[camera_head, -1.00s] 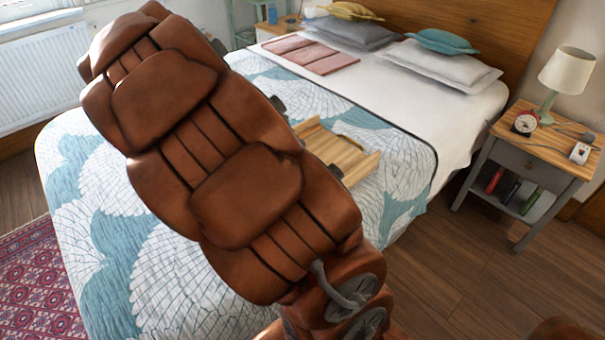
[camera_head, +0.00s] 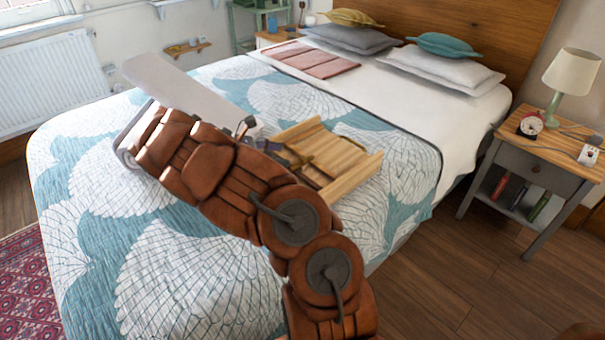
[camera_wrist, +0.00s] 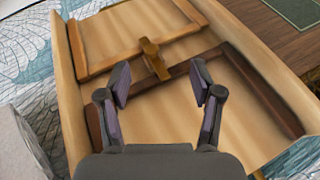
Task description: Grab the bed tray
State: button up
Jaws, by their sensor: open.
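The bed tray (camera_head: 350,172) is a light wooden tray with raised sides, lying on the patterned quilt near the right side of the bed. In the wrist view the tray (camera_wrist: 130,25) fills most of the picture, with darker wooden bars and a small brown crosspiece (camera_wrist: 154,60) across its surface. My gripper (camera_wrist: 160,88) is open over these bars, its two dark fingers apart, with the crosspiece just beyond the fingertips. I cannot tell whether the fingers touch anything.
The bed's quilt (camera_head: 85,190) is blue and white. A folded pink cloth (camera_head: 312,58) and pillows (camera_head: 440,68) lie toward the headboard. A grey nightstand (camera_head: 530,160) with a lamp (camera_head: 570,80) stands at the right. Wooden floor (camera_head: 440,280) is clear beside the bed.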

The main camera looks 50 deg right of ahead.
aim_at(301, 162)
jog(key=shift+w+d+f+n, duration=0.1)
jog(key=shift+w+f+n, duration=0.35)
jog(key=shift+f, duration=0.45)
jog(key=shift+d+f, duration=0.1)
jog(key=shift+d, duration=0.1)
jog(key=shift+x, duration=3.65)
jog(key=shift+w+f, duration=0.1)
jog(key=shift+f, duration=0.05)
grip_shut()
